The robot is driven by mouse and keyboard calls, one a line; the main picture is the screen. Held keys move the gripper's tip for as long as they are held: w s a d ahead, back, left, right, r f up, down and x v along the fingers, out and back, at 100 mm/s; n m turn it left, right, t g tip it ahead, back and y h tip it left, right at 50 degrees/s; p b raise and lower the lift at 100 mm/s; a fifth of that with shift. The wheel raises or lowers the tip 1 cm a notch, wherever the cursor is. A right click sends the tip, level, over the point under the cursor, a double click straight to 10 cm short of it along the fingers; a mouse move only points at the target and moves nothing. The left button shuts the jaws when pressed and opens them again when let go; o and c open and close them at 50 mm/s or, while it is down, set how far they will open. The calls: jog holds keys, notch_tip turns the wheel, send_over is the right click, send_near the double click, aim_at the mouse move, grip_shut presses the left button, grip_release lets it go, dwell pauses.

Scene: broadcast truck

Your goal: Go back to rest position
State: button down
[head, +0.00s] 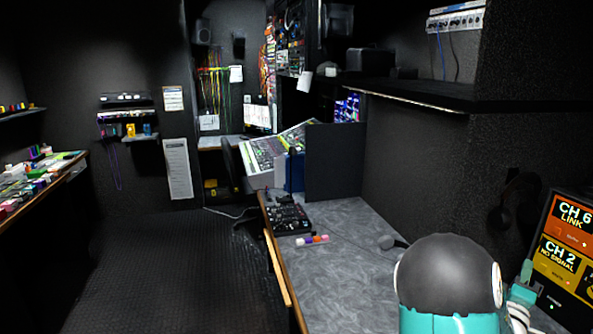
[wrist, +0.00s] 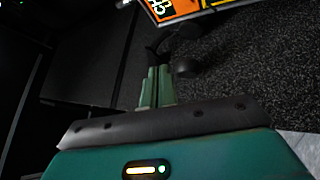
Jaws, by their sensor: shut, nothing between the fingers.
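My gripper (wrist: 158,72) shows in the wrist view as two green fingers side by side, touching and empty. In the head view my arm, with a dark rounded joint and teal parts, stands at the lower right. My gripper's green fingers (head: 527,270) show beyond it, in front of a monitor (head: 568,245) reading "CH 6 LINK" and "CH 2 NO SIGNAL". The monitor's bright edge (wrist: 180,8) is at the top of the wrist view. I cannot tell how far the fingertips are from it.
The grey desk (head: 350,270) holds a small black mixer (head: 287,218), a row of coloured blocks (head: 312,240) and a microphone-like object (head: 390,242). A dark shelf (head: 420,95) hangs above. A cluttered bench (head: 70,172) is at left. The floor (head: 150,260) between is clear.

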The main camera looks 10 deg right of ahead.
jog(key=w+a+f+m+g+y, duration=0.1)
jog(key=w+a+m+y, duration=0.2)
jog(key=a+y, duration=0.65)
jog(key=w+a+m+g+y, duration=0.1)
jog(key=w+a+m+y, duration=0.25)
jog(key=a, duration=1.15)
jog(key=s+a+r+g+y, duration=0.1)
jog(key=s+a+g+y, duration=0.4)
jog(key=s+a, duration=1.4)
jog(key=shift+a+g, duration=0.4)
jog(key=shift+a, duration=0.35)
jog(key=shift+s+r, duration=0.15)
